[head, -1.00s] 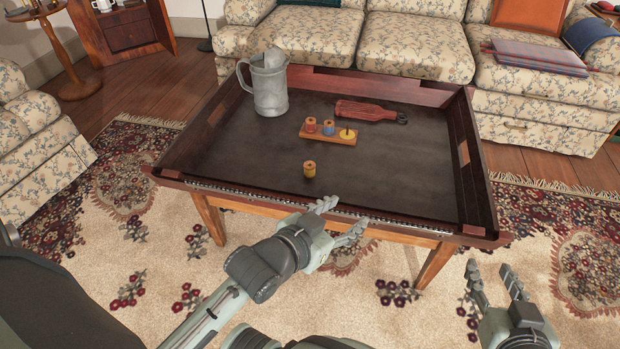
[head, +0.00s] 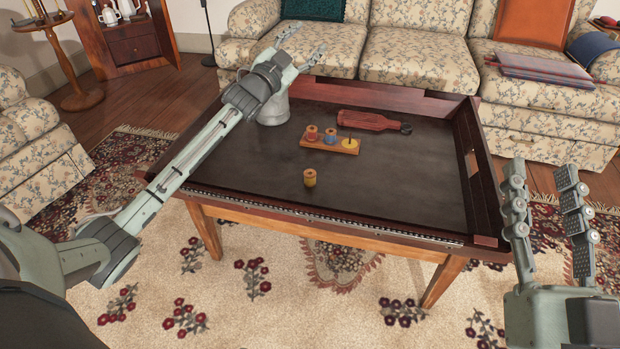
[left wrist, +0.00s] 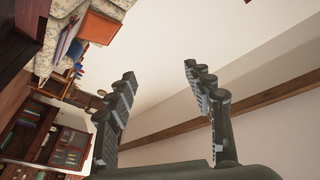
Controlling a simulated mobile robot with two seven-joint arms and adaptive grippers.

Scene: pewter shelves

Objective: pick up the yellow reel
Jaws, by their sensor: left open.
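The yellow reel (head: 310,177) stands upright on the dark tray-like table top (head: 390,190), near its front edge and apart from other things. A wooden peg board (head: 330,146) behind it carries a red reel (head: 312,133), a blue piece (head: 330,135) and a flat yellow piece (head: 348,144). My left gripper (head: 303,42) is open and empty, raised in front of the sofa in the picture, far from the reel. The left wrist view shows its open fingers (left wrist: 160,75) and no reel. My right gripper (head: 542,172) is open and empty, right of the table.
A grey metal pitcher (head: 273,112) at the table's back left is mostly hidden behind my left gripper. A red bottle-shaped object (head: 370,121) lies behind the peg board. Raised wooden rims edge the table. The table top around the reel is clear.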

